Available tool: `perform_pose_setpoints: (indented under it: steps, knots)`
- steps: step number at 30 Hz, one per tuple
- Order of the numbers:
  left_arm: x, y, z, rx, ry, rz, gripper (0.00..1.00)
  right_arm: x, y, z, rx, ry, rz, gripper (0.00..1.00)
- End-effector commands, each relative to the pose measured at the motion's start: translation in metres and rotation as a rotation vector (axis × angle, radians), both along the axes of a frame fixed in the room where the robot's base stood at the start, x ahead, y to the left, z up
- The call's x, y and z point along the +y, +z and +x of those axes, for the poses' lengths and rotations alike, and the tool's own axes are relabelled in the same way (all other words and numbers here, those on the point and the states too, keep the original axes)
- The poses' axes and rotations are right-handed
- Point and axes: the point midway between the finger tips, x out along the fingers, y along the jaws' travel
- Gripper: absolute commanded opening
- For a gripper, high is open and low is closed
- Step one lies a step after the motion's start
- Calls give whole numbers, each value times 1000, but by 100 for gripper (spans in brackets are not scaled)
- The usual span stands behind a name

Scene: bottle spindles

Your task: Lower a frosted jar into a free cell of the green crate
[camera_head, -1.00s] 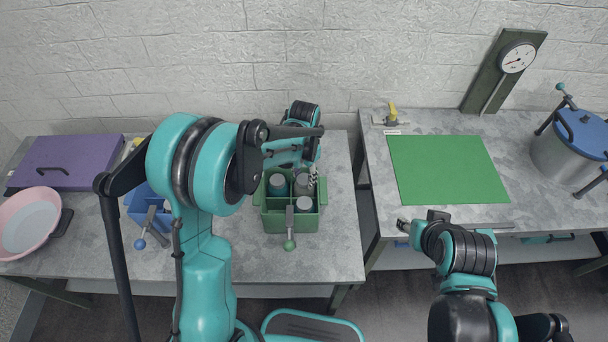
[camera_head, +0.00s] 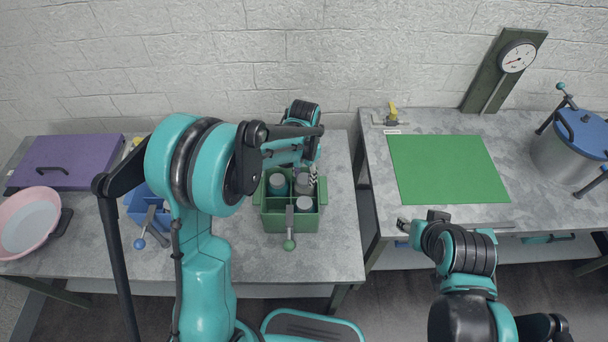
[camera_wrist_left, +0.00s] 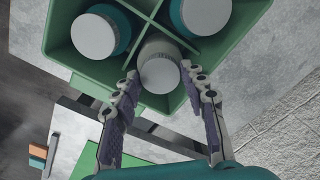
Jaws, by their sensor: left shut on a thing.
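The green crate (camera_head: 268,222) stands on the left table; its wall also shows in the wrist view (camera_wrist_left: 60,45). My left gripper (camera_wrist_left: 162,72) is shut on a frosted jar with a grey lid (camera_wrist_left: 159,74), one finger on each side. This jar (camera_head: 303,185) is at the crate's back right cell, between divider and outer walls; whether it touches the floor is hidden. A teal jar (camera_head: 277,186) sits in the back left cell and a white-lidded jar (camera_head: 304,204) in the front right. The front left cell looks empty. My right gripper (camera_head: 405,232) is near the right table's front edge; its jaws are unclear.
A lever with a green ball (camera_head: 289,244) is at the crate's front. The right table holds a green mat (camera_head: 445,168), gauge (camera_head: 516,58) and metal pot (camera_head: 560,155).

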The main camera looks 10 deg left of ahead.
Motion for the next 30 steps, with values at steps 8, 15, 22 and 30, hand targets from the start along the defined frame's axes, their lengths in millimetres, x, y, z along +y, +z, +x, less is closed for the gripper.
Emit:
perform_pose_setpoints:
  steps: [8, 15, 22, 30]
  knots:
    - [0, 0, 0, 0, 0, 0, 0, 0, -2, 0, 0, 0, 0, 40]
    - [0, 0, 0, 0, 0, 0, 66, 0, -2, 0, 0, 0, 0, 40]
    - [0, 0, 0, 0, 0, 0, 67, 0, -2, 0, 0, 0, 0, 40]
    - [0, 0, 0, -1, 0, -1, 67, 0, -2, 0, 0, 0, 0, 40]
